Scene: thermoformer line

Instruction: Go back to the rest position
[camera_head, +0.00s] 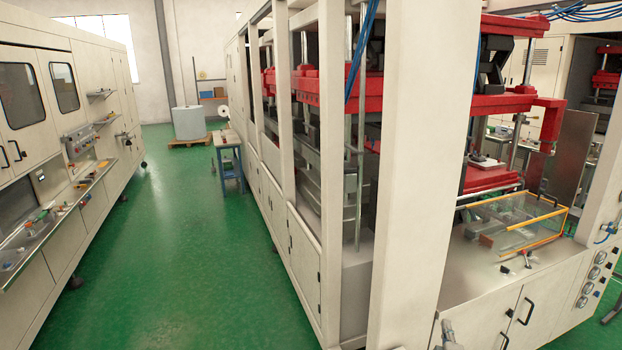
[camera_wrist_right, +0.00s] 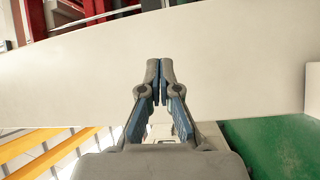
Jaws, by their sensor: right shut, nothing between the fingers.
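My right gripper (camera_wrist_right: 160,72) is shut and empty in the right wrist view, its two blue-padded fingers meeting at the tips. A cream machine panel (camera_wrist_right: 230,65) fills the view behind the fingers. I cannot tell the gap between them. In the head view a small grey part of the right gripper (camera_head: 448,332) shows at the bottom edge, in front of the machine's cream lower cabinet. My left gripper is not in view.
The thermoformer (camera_head: 420,150) with red platens stands close on the right. A clear box with orange edges (camera_head: 515,222) sits on its counter. A cream console line (camera_head: 55,110) runs along the left. The green floor aisle (camera_head: 165,240) between is clear. A blue workbench (camera_head: 228,150) stands farther back.

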